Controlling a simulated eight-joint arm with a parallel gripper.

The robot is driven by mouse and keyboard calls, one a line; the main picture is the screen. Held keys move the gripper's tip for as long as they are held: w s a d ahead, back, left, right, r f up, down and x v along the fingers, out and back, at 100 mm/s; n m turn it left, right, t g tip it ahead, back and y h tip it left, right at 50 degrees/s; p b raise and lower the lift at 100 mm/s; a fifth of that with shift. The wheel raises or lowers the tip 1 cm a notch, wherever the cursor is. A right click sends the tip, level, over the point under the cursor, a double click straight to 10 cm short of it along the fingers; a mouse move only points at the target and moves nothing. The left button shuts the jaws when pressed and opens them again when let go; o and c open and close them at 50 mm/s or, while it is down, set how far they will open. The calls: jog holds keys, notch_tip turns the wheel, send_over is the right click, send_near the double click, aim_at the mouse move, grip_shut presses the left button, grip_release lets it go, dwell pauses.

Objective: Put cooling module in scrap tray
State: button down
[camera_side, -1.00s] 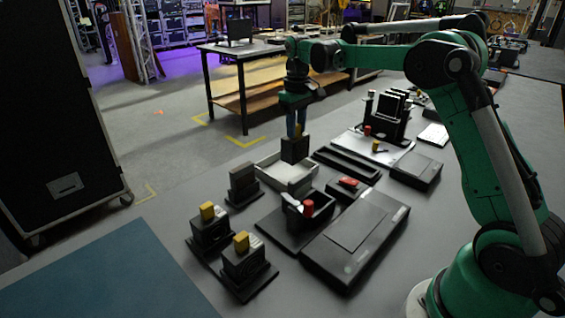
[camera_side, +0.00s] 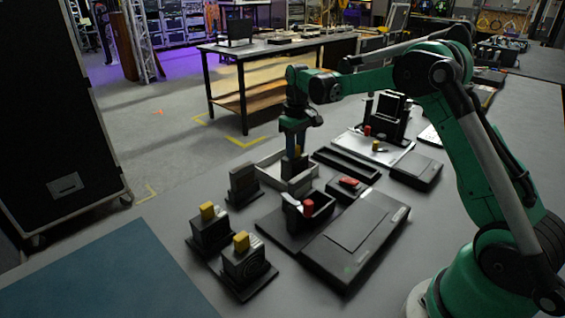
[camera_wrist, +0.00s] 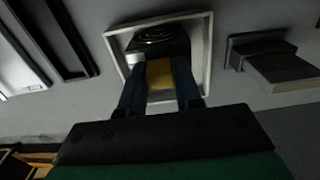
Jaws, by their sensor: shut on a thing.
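The cooling module is a dark block with a round fan-like face (camera_wrist: 160,40) and a yellow top grip (camera_wrist: 160,72). My gripper (camera_wrist: 160,85) is shut on the yellow grip, with a blue finger on each side. In the wrist view the module sits within the outline of the pale-walled scrap tray (camera_wrist: 207,50). In the side view my gripper (camera_side: 294,160) points down into the tray (camera_side: 268,165), and the module (camera_side: 294,168) is low between its walls. I cannot tell whether it touches the tray floor.
Two similar yellow-gripped modules (camera_side: 210,228) (camera_side: 245,262) stand at the front left. A dark block on a base (camera_side: 243,184) stands left of the tray. A black unit with a red knob (camera_side: 306,208) is in front, and a long black empty bin (camera_side: 346,163) is at right.

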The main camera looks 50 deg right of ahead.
jog(key=c, duration=0.6)
grip_release()
jog(key=s+a+r+t, duration=0.1)
jog(key=a+r, duration=0.1)
jog(key=r, duration=0.6)
jog(key=s+a+r+t, duration=0.1)
jog(key=s+a+r, duration=0.1)
jog(key=r, duration=0.5)
jog(key=s+a+f+t, duration=0.5)
jog(key=s+a+f, duration=0.3)
jog(key=s, duration=0.4)
jog(key=shift+s+a, duration=0.4)
jog(key=shift+a, duration=0.1)
